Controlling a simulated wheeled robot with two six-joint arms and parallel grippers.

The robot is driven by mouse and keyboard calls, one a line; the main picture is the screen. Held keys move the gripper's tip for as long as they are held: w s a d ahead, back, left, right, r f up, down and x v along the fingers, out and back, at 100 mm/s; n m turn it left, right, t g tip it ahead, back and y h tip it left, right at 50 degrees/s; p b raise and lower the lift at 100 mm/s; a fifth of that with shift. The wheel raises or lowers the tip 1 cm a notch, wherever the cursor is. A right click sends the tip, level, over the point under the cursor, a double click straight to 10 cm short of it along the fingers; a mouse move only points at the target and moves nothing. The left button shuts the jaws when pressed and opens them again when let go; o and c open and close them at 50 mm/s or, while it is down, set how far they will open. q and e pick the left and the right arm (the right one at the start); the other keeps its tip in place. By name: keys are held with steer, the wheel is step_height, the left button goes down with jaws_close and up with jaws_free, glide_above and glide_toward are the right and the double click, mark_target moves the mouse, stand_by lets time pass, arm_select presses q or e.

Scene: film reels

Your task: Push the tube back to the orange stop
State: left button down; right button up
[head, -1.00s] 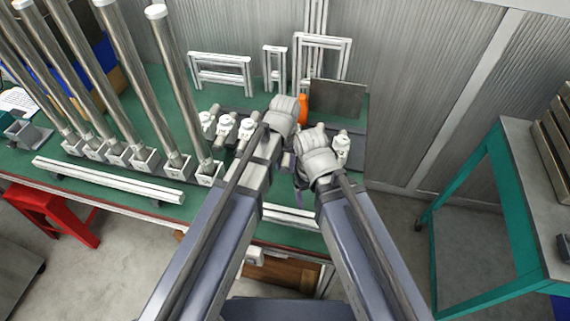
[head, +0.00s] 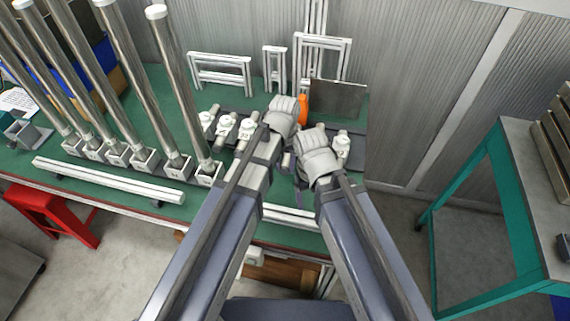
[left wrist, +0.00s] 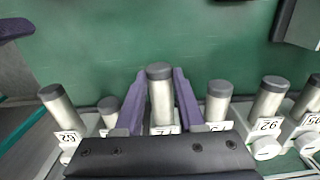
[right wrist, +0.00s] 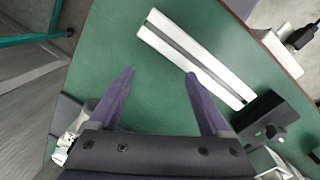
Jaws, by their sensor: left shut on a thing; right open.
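In the left wrist view a short metal tube with a dark cap (left wrist: 160,98) stands in the middle of a row of similar tubes. The two purple fingers of my left gripper (left wrist: 159,72) are shut on it, one on each side. The lower part of the tube is hidden by my gripper body. The orange stop (head: 303,104) shows in the head view, just right of my left wrist and partly covered. How far the tube is from it cannot be told. My right gripper (right wrist: 160,74) is open and empty over the green bench.
Other short tubes (left wrist: 268,98) with numbered white tags stand close on both sides. Tall metal tubes (head: 178,85) stand in holders at the left. A white rail (right wrist: 195,65) lies on the green bench (right wrist: 150,100). Small frames (head: 220,75) stand at the back.

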stand_by(0.3)
arm_select(q)
steer(key=w, duration=0.2)
steer(key=w+d, duration=0.1)
steer(key=w, duration=0.2)
steer(key=shift+w, duration=0.2)
steer(key=shift+s, duration=0.1)
steer(key=c, duration=0.5)
jaws_free()
step_height(320, 180, up, 8)
steer(key=p, duration=0.8)
steer(key=shift+f, duration=0.1)
arm_select(e)
step_height(320, 180, up, 8)
steer(key=shift+f, duration=0.1)
